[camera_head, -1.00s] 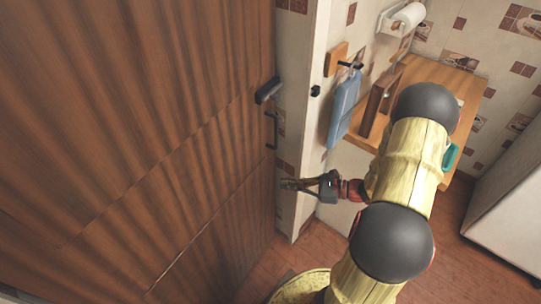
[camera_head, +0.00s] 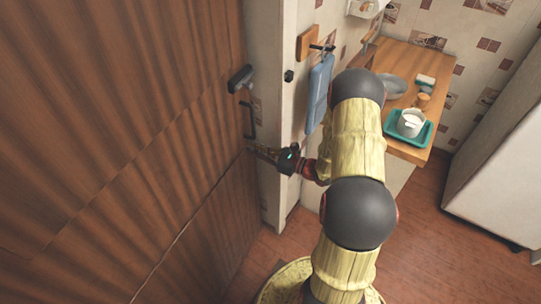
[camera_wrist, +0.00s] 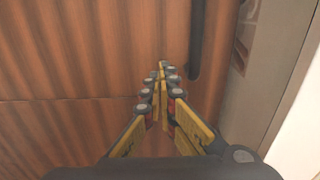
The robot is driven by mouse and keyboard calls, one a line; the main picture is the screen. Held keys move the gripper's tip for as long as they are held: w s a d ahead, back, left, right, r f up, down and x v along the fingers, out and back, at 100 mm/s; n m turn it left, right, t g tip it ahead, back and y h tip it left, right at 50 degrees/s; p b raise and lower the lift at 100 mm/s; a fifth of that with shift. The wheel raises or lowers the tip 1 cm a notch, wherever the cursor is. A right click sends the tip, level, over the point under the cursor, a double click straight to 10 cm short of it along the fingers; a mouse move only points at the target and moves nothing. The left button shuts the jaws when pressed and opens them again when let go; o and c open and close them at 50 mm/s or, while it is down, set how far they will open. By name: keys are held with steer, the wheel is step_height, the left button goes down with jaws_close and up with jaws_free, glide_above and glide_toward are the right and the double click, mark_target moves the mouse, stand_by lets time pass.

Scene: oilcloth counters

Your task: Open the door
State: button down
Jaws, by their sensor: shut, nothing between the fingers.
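The brown wooden door (camera_head: 130,130) fills the left of the head view and stands nearly in line with its frame, with a dark gap at its right edge. A black lever or latch (camera_head: 240,78) sits high near that edge. Below it is a black vertical pull handle (camera_head: 248,120), which also shows in the wrist view (camera_wrist: 195,40). My gripper (camera_head: 252,149) is just below the handle's lower end, close to the door. In the wrist view my gripper's fingers (camera_wrist: 161,68) are together and empty, left of the handle. I cannot tell whether the tips touch the door.
The white door frame (camera_head: 290,120) stands right of the door. A wooden counter (camera_head: 440,75) holds a green tray (camera_head: 425,136) with a white cup (camera_head: 410,122). Brown floor lies open at lower right.

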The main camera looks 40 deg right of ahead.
mark_target(238, 143)
steer(key=shift+b+x, duration=0.3)
steer(key=shift+x, duration=1.4)
